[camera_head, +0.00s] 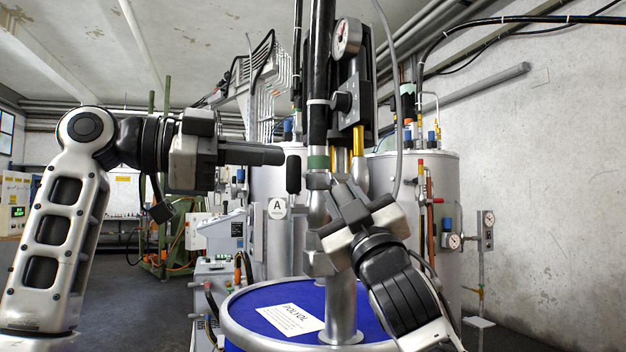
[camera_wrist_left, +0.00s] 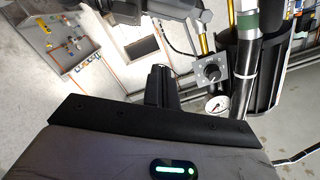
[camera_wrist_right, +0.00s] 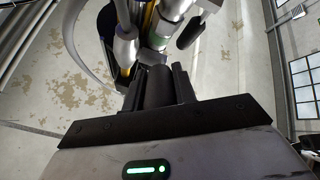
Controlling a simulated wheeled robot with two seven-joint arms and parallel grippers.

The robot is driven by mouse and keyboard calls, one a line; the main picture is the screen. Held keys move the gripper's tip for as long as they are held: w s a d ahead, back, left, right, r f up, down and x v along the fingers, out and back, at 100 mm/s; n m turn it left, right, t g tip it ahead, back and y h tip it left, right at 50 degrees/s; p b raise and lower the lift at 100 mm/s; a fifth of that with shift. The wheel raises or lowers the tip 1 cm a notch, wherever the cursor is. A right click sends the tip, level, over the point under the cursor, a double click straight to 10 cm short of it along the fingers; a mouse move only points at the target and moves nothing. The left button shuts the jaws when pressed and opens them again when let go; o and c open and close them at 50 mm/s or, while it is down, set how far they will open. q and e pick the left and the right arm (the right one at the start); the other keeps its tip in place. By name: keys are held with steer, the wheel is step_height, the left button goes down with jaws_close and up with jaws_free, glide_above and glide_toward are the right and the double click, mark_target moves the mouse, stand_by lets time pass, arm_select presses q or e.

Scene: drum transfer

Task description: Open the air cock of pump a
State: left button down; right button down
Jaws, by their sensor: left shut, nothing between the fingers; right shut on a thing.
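Pump A is a tall upright assembly with a black tube (camera_head: 319,70), a green band (camera_head: 318,162) and a silver lower pipe (camera_head: 342,305) entering the drum. A black regulator knob (camera_head: 341,103) and a gauge (camera_head: 346,38) sit on its upper part. A black elongated handle (camera_head: 293,173) stands upright just left of the tube; I cannot tell which part is the air cock. My left gripper (camera_head: 282,156) is shut and empty, its tip close to this handle. My right gripper (camera_head: 345,193) is shut on a dark cylindrical part (camera_wrist_right: 159,86) at the pump's lower front.
The round drum has a blue lid (camera_head: 265,300) with a white POLYOL label (camera_head: 290,319). A round A sign (camera_head: 277,208) hangs left of the pump. Large grey tanks (camera_head: 440,260) stand behind, with gauges and pipes. A grey hose (camera_head: 396,100) runs down right of the pump. Open floor lies left.

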mark_target(348, 195)
steer(key=shift+f, duration=0.1)
arm_select(q)
steer(key=w+d+f, duration=0.3)
steer(key=w+d, duration=0.2)
steer(key=d, duration=0.4)
steer(key=shift+w+f, duration=0.3)
steer(key=shift+w, duration=0.05)
steer(key=shift+d+f, duration=0.1)
steer(key=shift+w+f, duration=0.4)
steer(key=shift+f, duration=0.25)
arm_select(e)
steer(key=shift+s, duration=0.1)
steer(key=c, duration=1.2)
jaws_free()
steer(key=shift+c, duration=0.2)
steer(key=shift+o, duration=0.6)
arm_select(q)
steer(key=shift+r, duration=0.1)
